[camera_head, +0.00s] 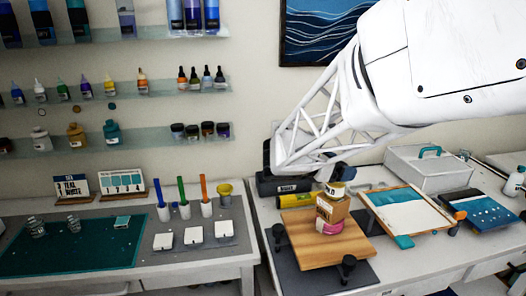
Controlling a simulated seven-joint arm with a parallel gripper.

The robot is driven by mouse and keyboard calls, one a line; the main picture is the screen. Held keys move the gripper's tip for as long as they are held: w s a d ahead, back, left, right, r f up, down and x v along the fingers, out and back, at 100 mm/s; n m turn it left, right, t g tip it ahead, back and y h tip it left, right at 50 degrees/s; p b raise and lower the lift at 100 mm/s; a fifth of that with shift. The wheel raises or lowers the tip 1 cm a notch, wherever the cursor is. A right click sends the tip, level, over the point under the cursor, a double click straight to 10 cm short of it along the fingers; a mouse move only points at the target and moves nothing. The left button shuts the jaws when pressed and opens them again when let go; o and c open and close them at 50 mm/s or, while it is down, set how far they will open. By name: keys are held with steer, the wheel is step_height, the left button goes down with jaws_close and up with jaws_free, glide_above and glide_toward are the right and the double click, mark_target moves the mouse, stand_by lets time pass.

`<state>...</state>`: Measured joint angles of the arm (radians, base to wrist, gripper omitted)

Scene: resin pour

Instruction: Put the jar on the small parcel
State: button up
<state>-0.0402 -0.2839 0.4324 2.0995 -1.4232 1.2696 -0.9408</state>
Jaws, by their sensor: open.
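A small jar (337,190) with a pale label and a yellowish band appears to sit on top of the small brown parcel (332,209). The parcel rests on a pink and white round container (329,226), which stands on a wooden board (322,246). My gripper (335,176) is open, just above and around the top of the jar. Its fingers are small and dark here, and I cannot tell whether they touch the jar. My white arm comes in from the upper right and hides part of the wall behind.
Black clamps (348,265) stand at the board's edges. A black box (285,186) and a yellow tube (297,201) lie behind the board. A framed canvas (408,212) and a white case (428,168) are to the right.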

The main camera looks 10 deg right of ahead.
steer(key=shift+r, duration=0.1)
steer(key=v, duration=1.2)
stand_by(0.4)
stand_by(0.5)
steer(key=s+a+f+m+y, duration=0.1)
steer(key=s+f+m+y, duration=0.2)
steer(key=s+m+y, duration=0.4)
steer(key=s+a+f+m+y, duration=0.1)
steer(key=s+f+m+y, duration=0.2)
steer(key=s+m+y, duration=0.4)
steer(key=s+m, duration=0.6)
steer(key=s, duration=0.3)
steer(key=shift+s+a+f, duration=0.25)
steer(key=shift+a+f, duration=0.1)
steer(key=shift+a, duration=0.05)
